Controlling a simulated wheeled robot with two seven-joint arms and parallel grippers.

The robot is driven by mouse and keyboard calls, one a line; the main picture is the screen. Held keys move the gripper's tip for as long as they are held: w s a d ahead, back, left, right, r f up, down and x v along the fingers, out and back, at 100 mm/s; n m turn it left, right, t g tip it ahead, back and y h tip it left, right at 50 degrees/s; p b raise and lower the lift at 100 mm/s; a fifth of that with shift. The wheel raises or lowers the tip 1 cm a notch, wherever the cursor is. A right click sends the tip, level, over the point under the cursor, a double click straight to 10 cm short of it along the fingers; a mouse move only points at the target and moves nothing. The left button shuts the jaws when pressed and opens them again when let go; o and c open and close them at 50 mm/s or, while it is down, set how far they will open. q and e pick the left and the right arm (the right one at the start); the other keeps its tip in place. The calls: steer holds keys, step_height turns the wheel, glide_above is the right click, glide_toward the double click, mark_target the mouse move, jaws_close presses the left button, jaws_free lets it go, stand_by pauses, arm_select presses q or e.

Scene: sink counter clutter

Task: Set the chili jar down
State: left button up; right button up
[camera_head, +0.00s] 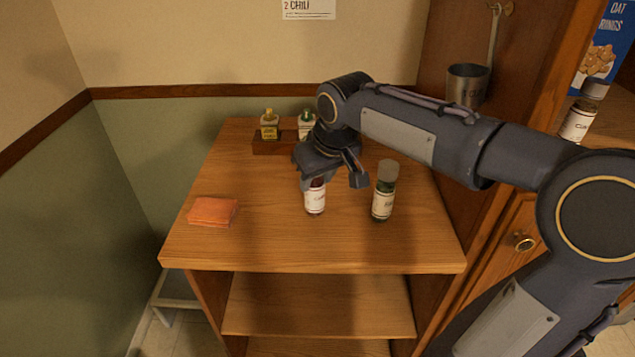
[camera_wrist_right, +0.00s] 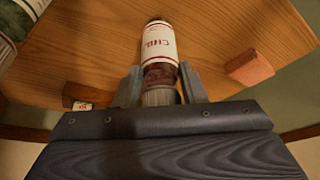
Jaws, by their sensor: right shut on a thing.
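The chili jar (camera_head: 315,198) has a white label, red contents and a grey cap. It looks upright over the front middle of the wooden counter top (camera_head: 270,245); I cannot tell whether its base touches the wood. My right gripper (camera_head: 333,181) comes down from above and is shut on the jar's cap end. In the right wrist view the fingers (camera_wrist_right: 161,88) sit on both sides of the cap, and the chili jar's label (camera_wrist_right: 158,43) faces the camera. My left gripper is not in view.
A green-filled jar (camera_head: 382,200) stands close to the right. A wooden rack (camera_head: 270,146) with small bottles is at the back. A metal cup (camera_head: 467,84) hangs on the right cabinet. The counter's front strip is clear.

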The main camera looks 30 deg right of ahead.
steer(key=shift+f, duration=0.6)
steer(key=shift+f, duration=0.1)
steer(key=shift+f, duration=0.15)
steer(key=o, duration=1.1)
steer(key=shift+c, duration=0.2)
steer(key=shift+r, duration=0.3)
steer(key=p+v, duration=0.1)
steer(key=v, duration=1.1)
steer(key=s+a+f+m+y, duration=0.1)
steer(key=s+a+f, duration=0.2)
steer(key=s+f, duration=0.5)
steer(key=s+a+f+m+t+y, duration=0.1)
steer(key=s+a+f, duration=0.3)
steer(key=s+f, duration=0.5)
steer(key=shift+a+f+y, duration=0.2)
steer(key=shift+a+y, duration=0.1)
steer(key=shift+y, duration=0.5)
